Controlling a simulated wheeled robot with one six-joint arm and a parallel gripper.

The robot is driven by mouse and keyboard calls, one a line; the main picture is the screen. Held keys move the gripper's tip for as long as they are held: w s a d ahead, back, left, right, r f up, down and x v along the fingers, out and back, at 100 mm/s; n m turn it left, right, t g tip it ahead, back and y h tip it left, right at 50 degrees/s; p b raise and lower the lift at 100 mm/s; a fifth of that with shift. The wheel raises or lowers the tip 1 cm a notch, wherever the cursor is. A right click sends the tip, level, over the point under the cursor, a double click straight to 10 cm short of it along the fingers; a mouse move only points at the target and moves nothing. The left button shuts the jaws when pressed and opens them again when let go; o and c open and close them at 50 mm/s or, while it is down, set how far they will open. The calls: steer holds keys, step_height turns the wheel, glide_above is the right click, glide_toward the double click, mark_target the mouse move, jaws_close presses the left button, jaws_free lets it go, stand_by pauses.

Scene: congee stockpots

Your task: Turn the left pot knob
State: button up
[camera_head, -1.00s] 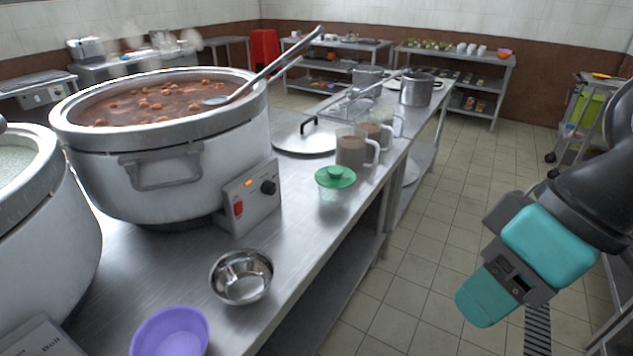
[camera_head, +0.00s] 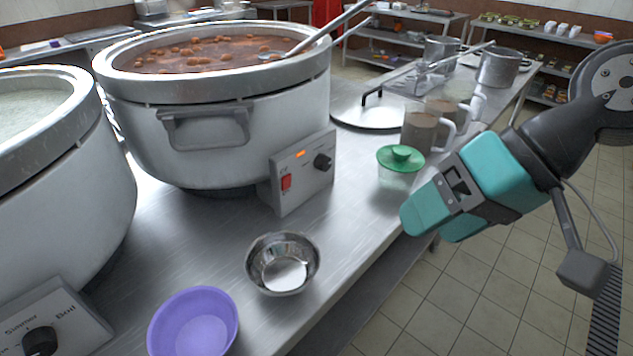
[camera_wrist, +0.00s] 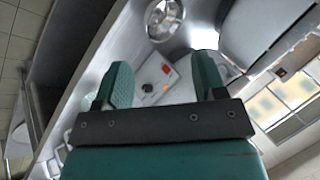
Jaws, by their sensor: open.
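The left pot (camera_head: 60,165) is a large pale pot of white contents at the left edge of the head view. Its black knob (camera_head: 40,341) sits on a grey control box (camera_head: 62,318) marked Simmer and Boil, cut by the lower left frame edge. The right pot (camera_head: 225,130) holds red-brown stew; its box (camera_head: 303,178) has a red switch and a black knob (camera_head: 322,161). My gripper (camera_head: 434,224) is open and empty, right of the counter's front edge. In the wrist view a control box (camera_wrist: 160,78) with red switch and black knob shows between the parted fingers.
A steel bowl (camera_head: 283,263) and a purple bowl (camera_head: 194,322) stand on the counter before the pots. A green-lidded cup (camera_head: 400,164) and brown-filled jugs (camera_head: 424,131) stand near my gripper. A ladle (camera_head: 325,30) leans out of the right pot. Open floor lies right.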

steer(key=w+a+f+m+t+y+b, duration=0.25)
steer(key=w+f+m+y+b, duration=0.2)
steer(key=w+f+b, duration=0.35)
steer(key=m+t+y+p, duration=0.3)
steer(key=m+t+p, duration=0.3)
steer(key=m, duration=0.8)
glide_toward(327, 165)
steer(key=t+b, duration=0.1)
steer(key=x, duration=0.3)
steer(key=p+x, duration=0.1)
steer(key=x, duration=0.2)
steer(key=p+x, duration=0.1)
steer(key=x, duration=0.2)
steer(key=shift+s+a+f, duration=0.1)
steer(key=shift+a+f, duration=0.15)
steer(key=shift+f, duration=0.05)
steer(key=c, duration=0.9)
